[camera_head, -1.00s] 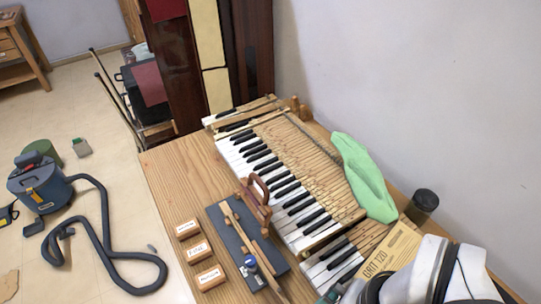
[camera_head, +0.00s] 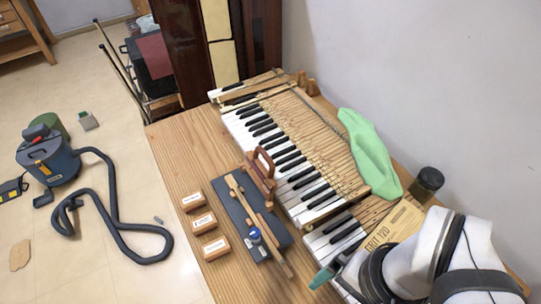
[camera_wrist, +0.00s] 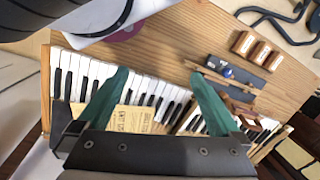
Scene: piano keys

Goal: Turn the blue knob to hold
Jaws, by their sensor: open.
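The blue knob (camera_head: 255,236) sits near the front end of a dark grey board (camera_head: 239,212) on the wooden bench. It also shows in the wrist view (camera_wrist: 228,72), on the dark board beyond my fingers. A wooden strip lies along the board, beside the knob. Any marks around the knob are too small to read. My gripper shows in the wrist view (camera_wrist: 160,95) with two green fingers spread wide and nothing between them. In the head view its green fingertip (camera_head: 324,277) is right of and below the knob, apart from it, over the near keys.
Three labelled wooden blocks (camera_head: 203,222) stand left of the board. A wooden piece with a loop handle (camera_head: 262,172) stands between board and piano keys (camera_head: 270,140). A green cloth (camera_head: 368,155), a dark jar (camera_head: 428,181) and a grit 120 sheet (camera_head: 393,228) lie at right.

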